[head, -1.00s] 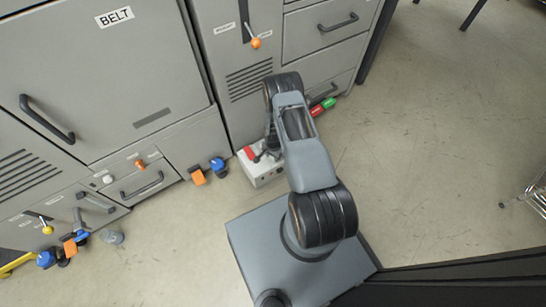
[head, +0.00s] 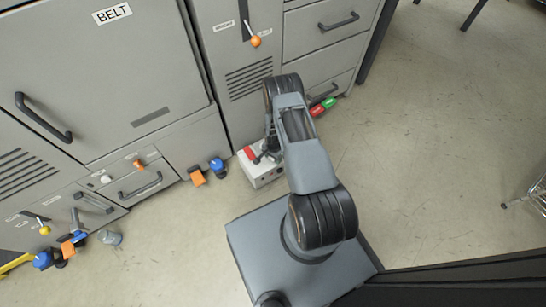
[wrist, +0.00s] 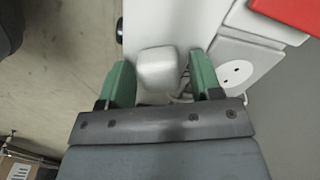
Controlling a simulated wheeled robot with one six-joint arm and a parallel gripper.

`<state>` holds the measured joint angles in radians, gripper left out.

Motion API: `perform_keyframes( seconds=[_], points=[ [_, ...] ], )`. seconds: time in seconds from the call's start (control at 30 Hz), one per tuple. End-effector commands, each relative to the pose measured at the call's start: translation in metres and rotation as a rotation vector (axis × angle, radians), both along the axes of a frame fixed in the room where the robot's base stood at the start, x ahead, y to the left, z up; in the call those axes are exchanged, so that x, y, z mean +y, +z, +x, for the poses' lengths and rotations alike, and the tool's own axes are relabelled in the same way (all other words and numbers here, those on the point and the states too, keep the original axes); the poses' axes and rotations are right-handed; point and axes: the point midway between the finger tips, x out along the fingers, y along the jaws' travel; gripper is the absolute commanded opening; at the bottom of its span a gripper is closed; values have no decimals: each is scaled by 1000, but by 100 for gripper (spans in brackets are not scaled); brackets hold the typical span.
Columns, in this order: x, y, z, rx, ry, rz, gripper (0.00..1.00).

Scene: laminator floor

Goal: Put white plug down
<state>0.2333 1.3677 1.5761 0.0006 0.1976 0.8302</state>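In the wrist view a white plug (wrist: 157,72) lies between the two green fingers of my gripper (wrist: 161,72). A narrow gap shows between the plug and the right finger; the left finger is very close to its edge. A pale cable shows beside the plug. A white surface is behind the plug; I cannot tell whether the plug touches it. In the head view my arm reaches over a white box (head: 263,173) with a red part on top, at the cabinet foot. My gripper and the plug are hidden there.
A white socket (wrist: 237,73) and a red part (wrist: 290,12) are right of the plug. Orange (head: 198,178) and blue (head: 217,167) items stand left of the box. Red and green items (head: 323,106) lie right.

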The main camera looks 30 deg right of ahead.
Motion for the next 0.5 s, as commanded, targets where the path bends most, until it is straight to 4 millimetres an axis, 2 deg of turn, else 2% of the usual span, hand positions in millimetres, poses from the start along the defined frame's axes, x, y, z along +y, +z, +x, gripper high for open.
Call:
perform_keyframes(
  seconds=[0.3,0.5],
  points=[
    [0,2,0,0,0,0,63],
    [0,23,1,-1,0,0,63]
  ],
)
